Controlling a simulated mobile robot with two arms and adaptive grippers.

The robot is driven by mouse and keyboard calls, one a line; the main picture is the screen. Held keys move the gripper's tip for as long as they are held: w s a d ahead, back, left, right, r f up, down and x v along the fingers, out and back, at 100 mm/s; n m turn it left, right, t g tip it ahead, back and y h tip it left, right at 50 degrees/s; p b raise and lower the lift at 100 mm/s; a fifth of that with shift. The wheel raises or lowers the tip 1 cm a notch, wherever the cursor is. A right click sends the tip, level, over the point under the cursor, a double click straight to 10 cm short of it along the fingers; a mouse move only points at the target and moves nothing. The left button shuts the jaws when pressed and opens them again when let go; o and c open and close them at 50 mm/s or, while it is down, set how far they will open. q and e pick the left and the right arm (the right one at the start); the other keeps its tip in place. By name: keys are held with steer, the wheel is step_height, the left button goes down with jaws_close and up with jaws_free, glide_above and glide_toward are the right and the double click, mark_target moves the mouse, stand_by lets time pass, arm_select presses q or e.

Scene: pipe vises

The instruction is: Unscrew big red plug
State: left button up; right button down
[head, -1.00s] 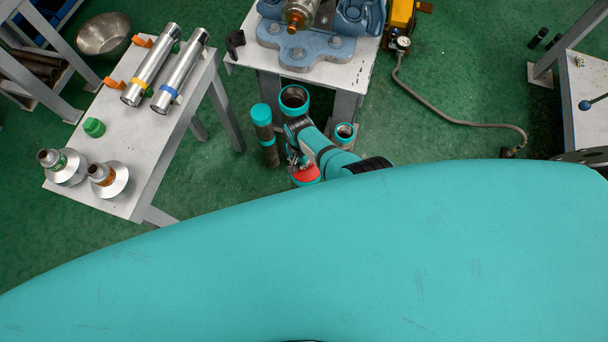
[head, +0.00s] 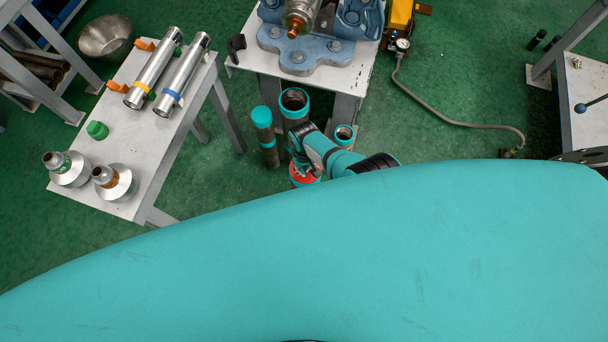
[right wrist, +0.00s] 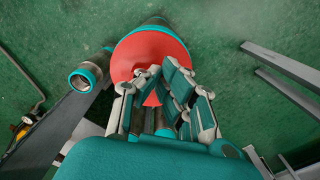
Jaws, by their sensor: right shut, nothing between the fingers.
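The big red plug (head: 304,180) is a round red disc on top of an upright pipe with a teal collar, standing on the floor by the vise table. In the right wrist view the plug (right wrist: 140,52) shows as a wide red disc, partly covered by my fingers. My right gripper (head: 305,165) is over the plug in the head view. In the right wrist view the gripper (right wrist: 163,76) has its fingers close together at the disc's near side, with nothing visible held. Whether the fingertips touch the plug is unclear. My left gripper is out of view.
An open teal-collared pipe (head: 294,101), a teal-capped pipe (head: 262,117) and a smaller open pipe (head: 344,133) stand close around the plug. The vise table (head: 340,77) is behind. A side table (head: 142,140) with steel cylinders and a green cap (head: 97,130) is left.

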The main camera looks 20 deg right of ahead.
steer(key=n, duration=0.3)
steer(key=shift+d+n, duration=0.3)
steer(key=shift+s+n, duration=0.1)
steer(key=shift+n, duration=0.6)
steer(key=shift+d+n+p, duration=0.3)
steer(key=shift+n, duration=0.8)
steer(key=n, duration=0.2)
steer(key=shift+d+n, duration=0.15)
steer(key=shift+n, duration=0.15)
